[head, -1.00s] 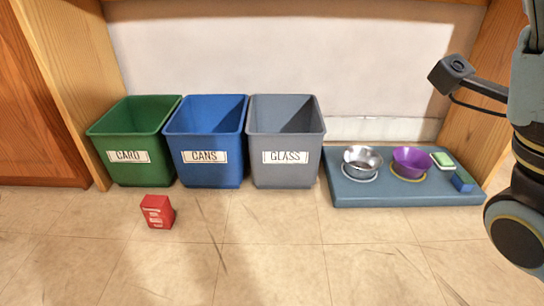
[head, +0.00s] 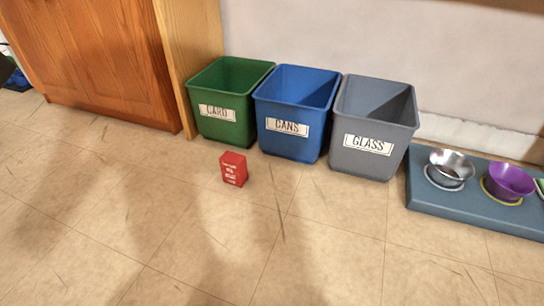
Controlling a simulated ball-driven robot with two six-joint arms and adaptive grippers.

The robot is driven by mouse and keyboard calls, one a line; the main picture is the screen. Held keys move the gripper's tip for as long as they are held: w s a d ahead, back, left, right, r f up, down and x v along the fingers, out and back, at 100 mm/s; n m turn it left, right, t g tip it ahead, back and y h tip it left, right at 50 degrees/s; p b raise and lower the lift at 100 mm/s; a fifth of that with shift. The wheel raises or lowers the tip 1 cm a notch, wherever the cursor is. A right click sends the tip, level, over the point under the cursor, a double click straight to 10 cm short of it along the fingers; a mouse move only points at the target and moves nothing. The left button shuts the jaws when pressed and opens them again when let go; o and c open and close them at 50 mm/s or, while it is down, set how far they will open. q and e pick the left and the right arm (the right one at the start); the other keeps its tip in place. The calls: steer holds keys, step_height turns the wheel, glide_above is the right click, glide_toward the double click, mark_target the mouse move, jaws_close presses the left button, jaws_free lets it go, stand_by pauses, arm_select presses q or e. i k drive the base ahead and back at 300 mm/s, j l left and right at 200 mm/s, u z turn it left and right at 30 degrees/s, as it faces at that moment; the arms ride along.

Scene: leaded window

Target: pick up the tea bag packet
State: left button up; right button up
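A small red box with white lettering (head: 234,169) stands on the tiled floor in front of the green and blue bins. It may be the tea bag packet, but its print is too small to read. Neither of my grippers shows in the head view now. Nothing is seen touching the red box.
A green CARD bin (head: 224,130), a blue CANS bin (head: 292,146) and a grey GLASS bin (head: 367,165) stand against the wall. A blue mat (head: 470,208) with a metal bowl (head: 449,166) and a purple bowl (head: 509,182) lies right. The front floor is clear.

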mark_target(233, 168)
steer(key=i+j, duration=0.25)
steer(key=j, duration=0.15)
steer(key=i+j, duration=0.55)
steer(key=j, duration=0.25)
steer(key=i+j, duration=0.3)
steer(key=j+z, duration=0.05)
steer(key=j, duration=0.05)
